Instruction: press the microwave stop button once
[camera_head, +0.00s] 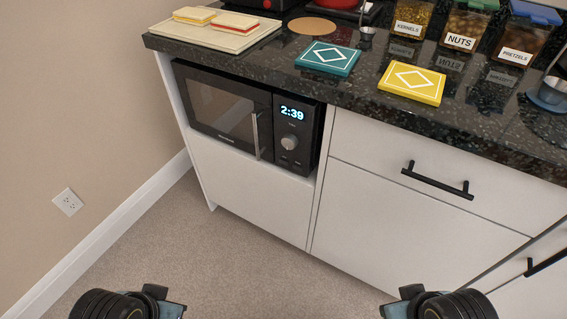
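The black microwave (228,114) sits in an open niche under the dark counter, its door shut and its upright handle (255,135) at the door's right side. Its control panel (291,134) shows a lit 2:39 display, a round knob (292,142) and small buttons (290,160) below the knob. The buttons' labels are too small to read. My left gripper (172,307) is at the bottom left edge and my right gripper (394,309) at the bottom right edge. Both are well apart from the microwave and cut off by the frame. Their fingers' opening is not clear.
The granite counter (370,108) carries a teal tile (328,57), a yellow tile (412,82), a board (205,36) with sandwiches and several labelled jars. White drawers with black handles (437,180) lie right of the microwave. The carpet (250,265) in front is clear.

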